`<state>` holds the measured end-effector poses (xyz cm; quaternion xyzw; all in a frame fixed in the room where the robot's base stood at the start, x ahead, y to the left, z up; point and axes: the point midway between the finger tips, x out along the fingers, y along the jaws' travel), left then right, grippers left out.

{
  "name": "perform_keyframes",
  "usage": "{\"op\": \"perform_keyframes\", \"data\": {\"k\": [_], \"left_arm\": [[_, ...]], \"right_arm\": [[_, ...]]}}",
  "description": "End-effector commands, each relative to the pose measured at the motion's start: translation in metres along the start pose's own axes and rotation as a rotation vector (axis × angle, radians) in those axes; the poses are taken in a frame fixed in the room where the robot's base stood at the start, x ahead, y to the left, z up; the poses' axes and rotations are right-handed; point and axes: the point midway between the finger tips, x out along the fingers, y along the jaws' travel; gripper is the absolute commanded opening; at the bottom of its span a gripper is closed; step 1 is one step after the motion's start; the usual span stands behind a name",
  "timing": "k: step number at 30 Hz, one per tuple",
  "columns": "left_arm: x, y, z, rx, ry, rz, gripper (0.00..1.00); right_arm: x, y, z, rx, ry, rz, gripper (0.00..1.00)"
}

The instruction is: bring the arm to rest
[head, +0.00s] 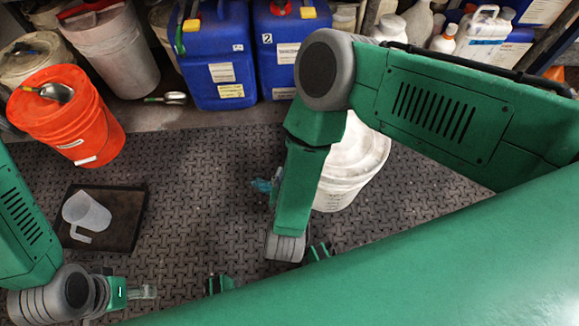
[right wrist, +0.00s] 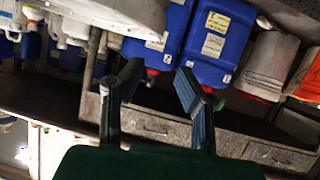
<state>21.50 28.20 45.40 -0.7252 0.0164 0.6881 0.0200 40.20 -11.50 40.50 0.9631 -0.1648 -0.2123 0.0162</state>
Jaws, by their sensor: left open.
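My left gripper (head: 143,292) is at the lower left of the head view, open, pointing right above the patterned floor, with nothing seen between its fingers. My right arm comes in from the right, bends at a grey elbow joint and reaches down over the floor. Its gripper cannot be made out clearly in the head view. In the right wrist view my right gripper (right wrist: 155,92) shows two dark fingers standing well apart, open and empty. A white bucket (head: 350,165) is behind my right forearm, partly hidden; a large white rim (right wrist: 135,18) shows above the fingers in the right wrist view.
A black tray (head: 125,236) holding a translucent jug (head: 86,214) lies close to my left gripper. An orange bucket (head: 70,120) bears a metal scoop (head: 57,92). Blue canisters (head: 215,60) and white bottles (head: 483,32) line the back. Floor left of my right forearm is mostly clear.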

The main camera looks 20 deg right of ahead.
Motion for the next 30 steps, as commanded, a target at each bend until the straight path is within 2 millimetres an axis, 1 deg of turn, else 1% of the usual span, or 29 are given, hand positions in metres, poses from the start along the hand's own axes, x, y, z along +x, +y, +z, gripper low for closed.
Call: {"op": "perform_keyframes", "data": {"k": [15, 17, 19, 20, 22, 23, 24, 26, 27, 29, 30], "left_arm": [[0.001, 0.000, -0.001, 0.000, -0.002, 0.000, 0.66], [0.001, 0.000, -0.001, 0.000, -0.002, 0.000, 0.66], [0.001, 0.000, -0.001, 0.000, -0.002, 0.000, 0.66], [0.001, 0.000, -0.001, 0.000, -0.002, 0.000, 0.66], [0.001, 0.000, -0.001, 0.000, -0.003, 0.000, 0.66], [0.001, 0.000, -0.001, 0.000, -0.003, 0.000, 0.66], [0.001, 0.000, -0.001, 0.000, -0.003, 0.000, 0.66], [0.001, 0.000, -0.001, 0.000, -0.003, 0.000, 0.66], [0.001, 0.000, -0.001, 0.000, -0.002, 0.000, 0.66], [0.001, 0.000, -0.001, 0.000, -0.002, 0.000, 0.66], [0.001, 0.000, -0.001, 0.000, -0.002, 0.000, 0.66]], "right_arm": [[0.001, 0.001, 0.000, -0.001, -0.002, -0.003, 0.29], [0.003, 0.003, 0.000, -0.007, -0.016, -0.020, 0.29], [0.008, 0.011, 0.001, -0.022, -0.062, -0.067, 0.29], [0.010, 0.016, 0.003, -0.035, -0.094, -0.096, 0.29], [0.012, 0.036, 0.008, -0.073, -0.205, -0.175, 0.29], [0.010, 0.048, 0.010, -0.094, -0.267, -0.208, 0.29], [0.004, 0.066, 0.014, -0.122, -0.356, -0.246, 0.29], [-0.011, 0.097, 0.020, -0.162, -0.499, -0.284, 0.29], [-0.024, 0.117, 0.023, -0.184, -0.591, -0.298, 0.29], [-0.044, 0.143, 0.026, -0.209, -0.708, -0.309, 0.29], [-0.058, 0.158, 0.027, -0.223, -0.777, -0.312, 0.29]]}}
